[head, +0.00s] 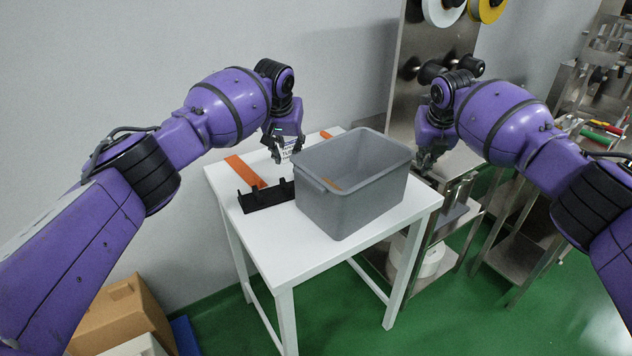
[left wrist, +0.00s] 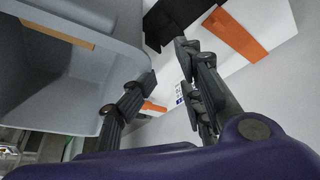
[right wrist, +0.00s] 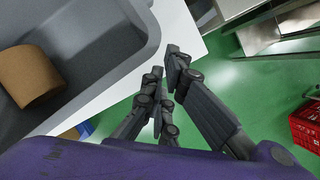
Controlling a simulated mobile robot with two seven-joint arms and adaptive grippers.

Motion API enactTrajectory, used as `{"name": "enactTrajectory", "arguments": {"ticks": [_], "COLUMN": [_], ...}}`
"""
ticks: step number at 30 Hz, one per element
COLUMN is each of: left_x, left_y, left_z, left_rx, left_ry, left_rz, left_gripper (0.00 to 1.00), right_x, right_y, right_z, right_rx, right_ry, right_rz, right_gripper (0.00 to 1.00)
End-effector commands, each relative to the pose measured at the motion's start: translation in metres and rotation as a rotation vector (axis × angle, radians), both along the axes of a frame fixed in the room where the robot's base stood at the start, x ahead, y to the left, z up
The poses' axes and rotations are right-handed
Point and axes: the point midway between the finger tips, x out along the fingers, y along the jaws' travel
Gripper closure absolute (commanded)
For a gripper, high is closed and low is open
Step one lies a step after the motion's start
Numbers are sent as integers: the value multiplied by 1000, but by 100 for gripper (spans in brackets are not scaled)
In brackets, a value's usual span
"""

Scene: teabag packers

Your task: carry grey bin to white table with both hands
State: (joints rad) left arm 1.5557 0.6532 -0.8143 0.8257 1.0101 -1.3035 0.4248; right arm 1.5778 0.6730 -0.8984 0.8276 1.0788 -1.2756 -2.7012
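The grey bin (head: 350,207) stands upright on the white table (head: 262,226), at the table's front right. Its left wall and rim also show in the left wrist view (left wrist: 85,95), and its rim in the right wrist view (right wrist: 105,70). My left gripper (head: 287,152) is open and empty beside the bin's back left corner, above the table. My right gripper (head: 427,160) is just off the bin's right side, beyond the table edge. Its fingers are empty with a narrow gap between them, and the bin's rim is outside them. A brown cardboard-coloured item (right wrist: 30,75) lies inside the bin.
A black holder (head: 266,196) and an orange strip (head: 245,171) lie on the table left of the bin. Steel machinery (head: 440,195) stands close on the right. A cardboard box (head: 122,315) is on the floor at the lower left. A red crate (right wrist: 306,126) shows at right.

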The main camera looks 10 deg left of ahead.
Motion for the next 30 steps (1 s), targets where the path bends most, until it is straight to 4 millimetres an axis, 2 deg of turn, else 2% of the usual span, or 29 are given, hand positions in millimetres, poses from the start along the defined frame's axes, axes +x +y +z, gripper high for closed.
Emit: {"name": "enactTrajectory", "arguments": {"ticks": [4, 11, 12, 26, 30], "left_x": [-1, -2, -2, -2, -6], "left_y": [1, 3, 3, 4, 4], "left_z": [-4, -6, -6, -6, 3], "left_rx": [3, 6, 6, 8, 8], "left_ry": [6, 10, 10, 11, 10], "left_rz": [1, 3, 3, 4, 2], "left_gripper": [64, 64, 64, 64, 64], "right_x": [0, 0, 0, 0, 0], "right_y": [-2, -4, -4, -5, -5], "right_z": [-2, -3, -3, -3, -3], "right_rx": [-3, -5, -5, -6, -6], "right_ry": [3, 4, 4, 5, 5], "right_rz": [-3, -6, -6, -8, -8], "right_gripper": [99, 68, 67, 67, 67]}}
